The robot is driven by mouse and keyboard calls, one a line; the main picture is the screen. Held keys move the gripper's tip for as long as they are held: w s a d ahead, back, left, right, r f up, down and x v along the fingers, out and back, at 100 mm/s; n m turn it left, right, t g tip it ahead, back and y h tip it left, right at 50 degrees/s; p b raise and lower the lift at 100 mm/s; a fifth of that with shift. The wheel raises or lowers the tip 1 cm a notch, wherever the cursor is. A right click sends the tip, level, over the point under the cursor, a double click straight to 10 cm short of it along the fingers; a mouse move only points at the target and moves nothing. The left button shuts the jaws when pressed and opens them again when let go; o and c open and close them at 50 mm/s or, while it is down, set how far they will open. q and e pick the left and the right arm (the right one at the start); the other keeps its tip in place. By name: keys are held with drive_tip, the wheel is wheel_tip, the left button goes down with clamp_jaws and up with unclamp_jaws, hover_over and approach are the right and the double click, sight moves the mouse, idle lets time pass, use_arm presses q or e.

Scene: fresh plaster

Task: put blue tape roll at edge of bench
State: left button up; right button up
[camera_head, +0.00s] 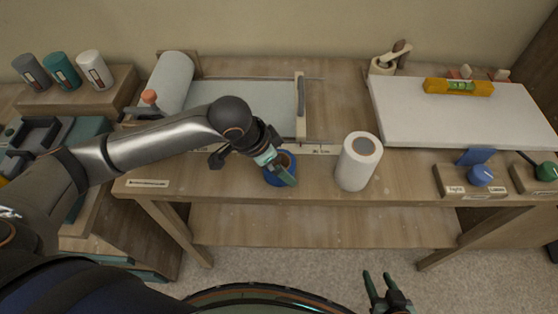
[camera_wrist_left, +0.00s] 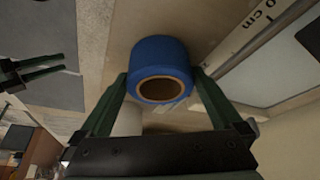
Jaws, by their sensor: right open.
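The blue tape roll (camera_head: 270,179) stands at the front edge of the wooden bench (camera_head: 225,180), left of the white paper roll. It also shows in the left wrist view (camera_wrist_left: 160,62), with its brown core facing the camera. My left gripper (camera_head: 281,168) is over the roll. In the left wrist view its two fingers (camera_wrist_left: 159,84) lie on either side of the roll and appear to touch it. My right gripper (camera_head: 386,285) is open and empty, low in front of the bench over the floor.
A white paper roll (camera_head: 358,162) stands upright right of the tape. A framed screen (camera_head: 245,102) lies behind it. A white board (camera_head: 460,118) with a yellow level (camera_head: 459,87) is at right. Knob boxes (camera_head: 470,180) sit at front right.

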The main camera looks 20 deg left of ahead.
use_arm(q)
drive_tip(key=shift+r, duration=0.1)
drive_tip(key=shift+r, duration=0.35)
drive_tip(key=p+v, duration=0.1)
drive_tip(key=v, duration=1)
drive_tip(key=shift+s+r+p, duration=0.15)
drive_tip(key=shift+r+p, duration=0.1)
drive_tip(key=shift+p, duration=0.05)
drive_tip(key=shift+a, duration=0.1)
